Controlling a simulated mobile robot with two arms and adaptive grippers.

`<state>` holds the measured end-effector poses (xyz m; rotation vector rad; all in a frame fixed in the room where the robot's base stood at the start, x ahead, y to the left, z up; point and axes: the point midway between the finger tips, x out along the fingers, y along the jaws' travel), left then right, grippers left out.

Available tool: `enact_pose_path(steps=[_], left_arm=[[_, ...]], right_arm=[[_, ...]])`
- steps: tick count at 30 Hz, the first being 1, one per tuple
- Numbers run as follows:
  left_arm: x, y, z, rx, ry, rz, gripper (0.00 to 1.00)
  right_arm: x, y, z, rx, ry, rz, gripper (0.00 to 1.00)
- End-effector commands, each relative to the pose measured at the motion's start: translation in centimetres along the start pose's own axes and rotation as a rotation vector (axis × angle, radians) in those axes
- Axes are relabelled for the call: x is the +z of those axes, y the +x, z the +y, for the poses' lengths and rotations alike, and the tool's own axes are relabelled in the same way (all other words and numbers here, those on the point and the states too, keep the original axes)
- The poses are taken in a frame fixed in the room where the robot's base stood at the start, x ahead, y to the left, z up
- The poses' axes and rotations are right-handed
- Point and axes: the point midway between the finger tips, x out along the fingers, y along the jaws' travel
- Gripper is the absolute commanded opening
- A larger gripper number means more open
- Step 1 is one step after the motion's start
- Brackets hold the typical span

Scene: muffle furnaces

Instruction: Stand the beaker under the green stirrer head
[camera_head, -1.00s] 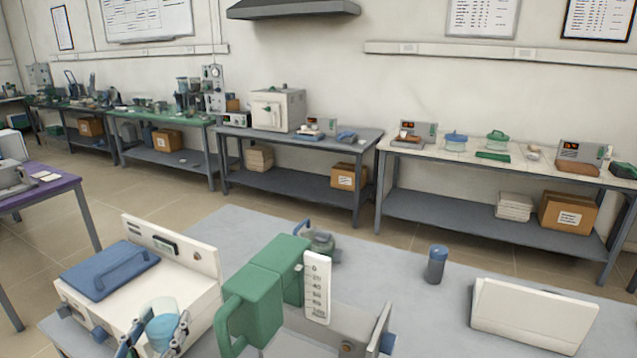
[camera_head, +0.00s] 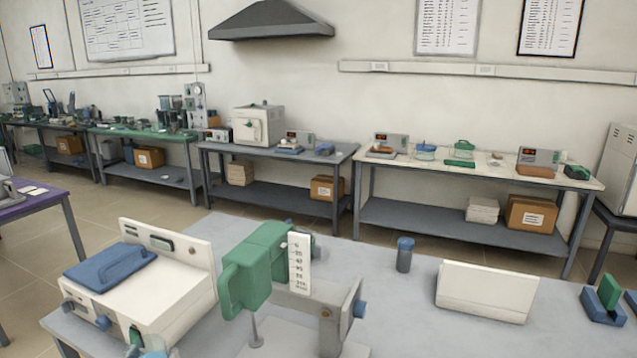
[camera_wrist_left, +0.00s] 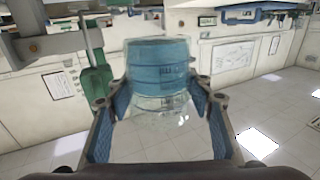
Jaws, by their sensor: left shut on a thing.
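The green stirrer head (camera_head: 250,270) stands on the near bench with a white scale strip on its side. A thin shaft with a small disc (camera_head: 257,338) hangs below it. The beaker (camera_head: 155,353) shows only in part at the bottom edge of the head view, left of the stirrer and in front of the white hotplate unit. In the left wrist view the beaker (camera_wrist_left: 160,75) is clear glass with blue contents, between both fingers. My left gripper (camera_wrist_left: 158,108) is shut on it. The beaker is apart from the stirrer shaft. My right gripper is out of view.
The white unit with a blue lid (camera_head: 140,275) stands left of the stirrer. A blue-capped grey bottle (camera_head: 404,255) and a white panel (camera_head: 487,290) are on the right, with a green and blue object (camera_head: 606,298) beyond.

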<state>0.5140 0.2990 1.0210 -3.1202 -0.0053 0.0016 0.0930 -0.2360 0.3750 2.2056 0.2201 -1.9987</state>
Motion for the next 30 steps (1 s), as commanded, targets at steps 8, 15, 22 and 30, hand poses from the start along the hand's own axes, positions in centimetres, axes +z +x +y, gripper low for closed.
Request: enact_pose_path(steps=[8,15,22,30], left_arm=[[1.4,-3.1,3.6,0.026,0.014,-0.001,0.16],[2.3,-8.2,8.0,0.037,0.006,0.0,0.16],[2.0,-12.1,10.4,0.017,-0.013,0.001,0.16],[1.6,-13.4,10.9,0.003,-0.022,0.003,0.16]], right_arm=[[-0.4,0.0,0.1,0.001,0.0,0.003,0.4],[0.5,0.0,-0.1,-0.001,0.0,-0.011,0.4],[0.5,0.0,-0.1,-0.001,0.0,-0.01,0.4],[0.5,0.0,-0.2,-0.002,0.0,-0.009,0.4]])
